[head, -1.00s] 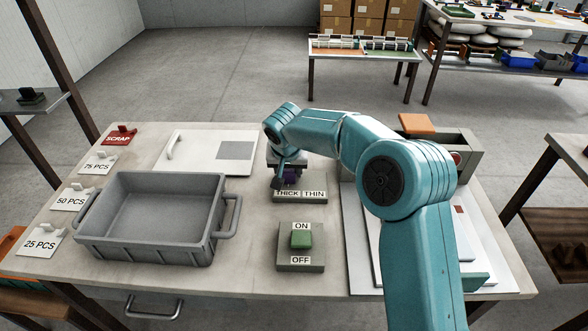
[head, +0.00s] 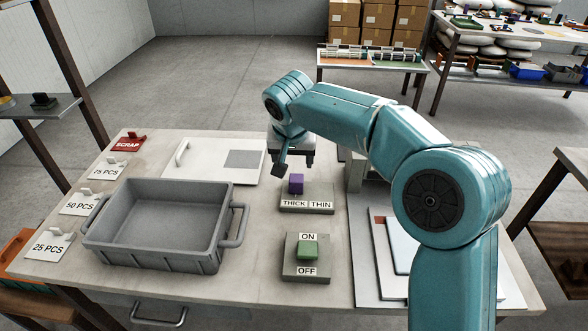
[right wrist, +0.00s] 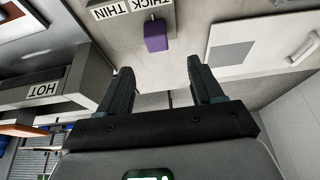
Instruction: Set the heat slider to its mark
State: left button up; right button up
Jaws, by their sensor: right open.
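The heat slider's knob and mark are not clearly visible. A HOT label (right wrist: 43,90) shows at the left of the right wrist view, on the edge of a grey housing (right wrist: 75,75). In the head view my right arm hides most of that side. My right gripper (head: 293,168) is open and empty, raised above and behind the THICK/THIN switch; its two fingers also show in the right wrist view (right wrist: 160,82). The switch's purple knob (head: 296,184) stands clear of the fingers, on the THICK side. My left gripper is not in view.
A grey tray (head: 228,225) stands on the table's left half, beside several count cards. A green ON/OFF switch (head: 307,250) sits near the front. A white board (head: 192,162) lies at the back. White panels (head: 368,285) lie under my right arm.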

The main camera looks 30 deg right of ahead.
jog(key=shift+v, duration=2.4)
jog(key=shift+s, duration=0.1)
